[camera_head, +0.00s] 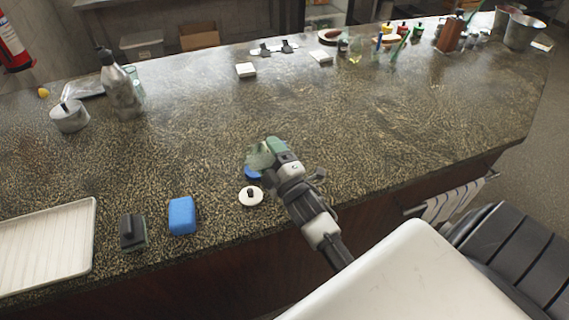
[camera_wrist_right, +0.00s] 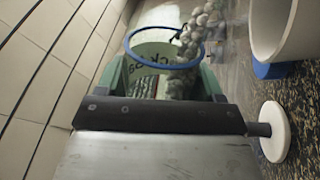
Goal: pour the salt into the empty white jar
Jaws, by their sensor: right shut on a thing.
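My right gripper (camera_head: 268,153) is above the counter near its front edge, shut on a clear container (camera_head: 257,158). In the right wrist view, the green fingers grip the clear container, which has a blue rim (camera_wrist_right: 128,40) and partly hidden lettering. Whitish grains, the salt (camera_wrist_right: 184,70), lie along its right side and reach past the rim. A white jar (camera_wrist_right: 285,30) stands to the right, apart from the rim, with a blue part (camera_wrist_right: 270,70) at its base. I cannot tell whether grains enter the jar; its inside is mostly hidden. My left gripper is not in view.
A white lid with a dark knob (camera_head: 251,198) lies beside the gripper. A blue sponge (camera_head: 182,216), a dark block-like item (camera_head: 132,232) and a white tray (camera_head: 92,240) are to the left. A bottle (camera_head: 122,95) and metal pot stand far left. The counter's middle is clear.

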